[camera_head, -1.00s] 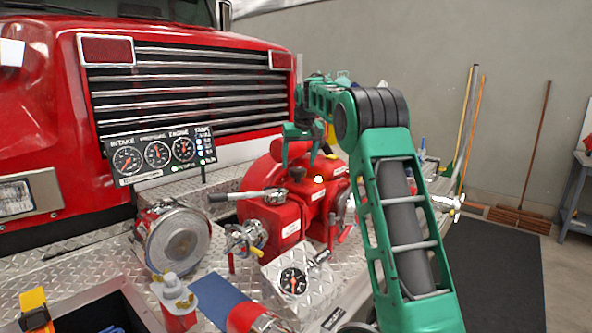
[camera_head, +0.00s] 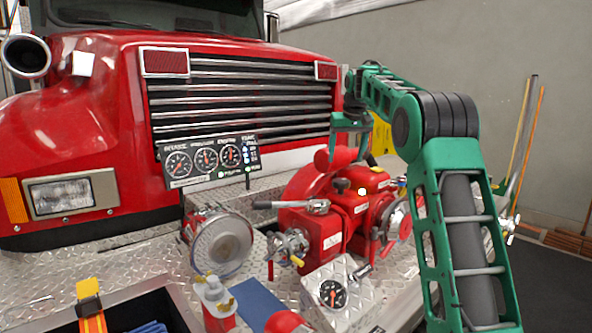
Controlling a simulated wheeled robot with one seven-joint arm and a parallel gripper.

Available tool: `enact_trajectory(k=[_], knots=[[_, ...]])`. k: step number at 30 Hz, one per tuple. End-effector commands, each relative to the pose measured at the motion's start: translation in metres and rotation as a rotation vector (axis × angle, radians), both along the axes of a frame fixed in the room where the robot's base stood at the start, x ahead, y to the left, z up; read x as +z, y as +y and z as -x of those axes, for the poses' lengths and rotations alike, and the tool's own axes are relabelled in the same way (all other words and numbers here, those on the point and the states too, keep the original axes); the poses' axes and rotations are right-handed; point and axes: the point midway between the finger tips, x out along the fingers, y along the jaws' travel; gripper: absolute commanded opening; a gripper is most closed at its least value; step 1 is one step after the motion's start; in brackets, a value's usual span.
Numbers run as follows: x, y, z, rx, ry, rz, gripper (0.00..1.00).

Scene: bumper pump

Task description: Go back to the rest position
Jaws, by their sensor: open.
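My gripper (camera_head: 348,150) is at the end of my green arm, above and behind the red pump (camera_head: 340,215) on the bumper. Its two dark green fingers point down with a gap between them. It is open, and I see nothing held in it. The pump has a silver lever with a black grip (camera_head: 290,204) on its top left and valve fittings on its front. My forearm crosses the right of the view and hides what lies behind it.
A gauge panel (camera_head: 209,160) stands before the red truck's grille (camera_head: 235,95). A round silver-faced fitting (camera_head: 222,245), a small gauge block (camera_head: 332,293) and a red-and-white bottle (camera_head: 216,303) sit on the diamond-plate bumper. Long-handled tools (camera_head: 525,140) lean on the right wall.

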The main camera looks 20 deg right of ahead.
Motion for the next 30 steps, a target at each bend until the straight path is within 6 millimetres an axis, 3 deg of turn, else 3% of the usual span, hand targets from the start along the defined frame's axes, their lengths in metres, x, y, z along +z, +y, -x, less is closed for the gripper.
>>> enact_trajectory(k=[5, 8, 11, 20, 30], knots=[[0.000, 0.001, 0.005, -0.004, 0.005, -0.001, 0.70], [-0.001, 0.003, 0.024, -0.017, 0.019, -0.004, 0.70], [-0.004, 0.006, 0.057, -0.041, 0.045, -0.010, 0.70], [-0.038, 0.020, 0.198, -0.137, 0.141, -0.045, 0.70], [-0.113, 0.050, 0.378, -0.231, 0.251, -0.101, 0.70]])
